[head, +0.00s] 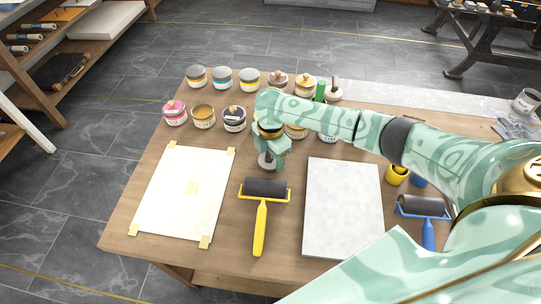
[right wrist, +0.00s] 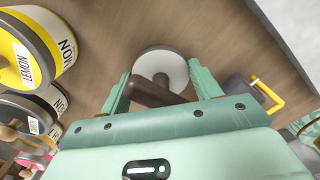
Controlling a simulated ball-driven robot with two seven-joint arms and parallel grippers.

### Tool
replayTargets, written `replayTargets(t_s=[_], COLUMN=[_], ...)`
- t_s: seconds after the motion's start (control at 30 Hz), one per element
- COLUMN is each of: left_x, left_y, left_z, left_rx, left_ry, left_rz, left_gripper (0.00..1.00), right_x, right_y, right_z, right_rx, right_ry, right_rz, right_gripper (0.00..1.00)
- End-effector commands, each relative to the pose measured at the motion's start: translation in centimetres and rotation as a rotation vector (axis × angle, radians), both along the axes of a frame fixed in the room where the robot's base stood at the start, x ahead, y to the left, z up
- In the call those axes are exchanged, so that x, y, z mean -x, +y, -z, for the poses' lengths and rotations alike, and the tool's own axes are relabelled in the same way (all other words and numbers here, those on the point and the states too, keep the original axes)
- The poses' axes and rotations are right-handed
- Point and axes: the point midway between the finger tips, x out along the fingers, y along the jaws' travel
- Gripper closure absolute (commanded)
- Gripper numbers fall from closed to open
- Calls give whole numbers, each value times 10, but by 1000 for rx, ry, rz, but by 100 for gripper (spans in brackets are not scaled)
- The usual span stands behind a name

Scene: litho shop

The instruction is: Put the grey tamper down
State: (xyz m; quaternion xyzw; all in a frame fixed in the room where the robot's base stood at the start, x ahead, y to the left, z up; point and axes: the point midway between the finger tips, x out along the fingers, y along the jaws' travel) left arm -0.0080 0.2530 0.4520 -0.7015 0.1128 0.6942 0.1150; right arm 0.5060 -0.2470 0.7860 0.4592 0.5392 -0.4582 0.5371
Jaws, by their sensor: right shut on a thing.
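The grey tamper (head: 267,161) has a pale grey disc base and a dark brown handle. In the head view only its disc shows, below my right gripper (head: 272,148), which hides the handle. In the right wrist view the tamper's disc (right wrist: 162,63) lies beyond the fingertips, and its brown handle runs back between the two fingers of my right gripper (right wrist: 158,84). The right gripper is shut on the handle. The disc is at or close above the wooden table (head: 145,185); I cannot tell whether it touches. My left gripper is not in view.
A black roller with a yellow handle (head: 261,225) lies just in front of the tamper. A grey slab (head: 343,215) is to the right, a taped sheet (head: 175,205) to the left. Several ink tins, including a dark one (head: 234,121), stand behind. Bare wood lies between sheet and roller.

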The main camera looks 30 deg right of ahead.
Motion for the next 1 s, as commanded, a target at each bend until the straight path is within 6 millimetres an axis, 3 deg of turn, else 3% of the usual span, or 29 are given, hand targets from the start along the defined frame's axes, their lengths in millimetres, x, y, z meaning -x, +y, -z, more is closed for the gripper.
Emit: replayTargets(t_s=[0.2,0.23,0.3,0.63,1.0], left_x=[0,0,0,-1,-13], left_y=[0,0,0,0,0], left_z=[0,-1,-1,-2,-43], left_rx=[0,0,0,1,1], left_ry=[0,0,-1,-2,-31], left_rz=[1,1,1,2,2], left_gripper=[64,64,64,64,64], right_x=[0,0,0,0,-1], right_y=[0,0,0,0,0], right_z=[2,2,2,-4,-88], right_rx=[0,0,0,1,0], right_ry=[-1,0,-1,-2,-7], right_rz=[0,0,0,1,0], right_gripper=[62,29,15,15,15])
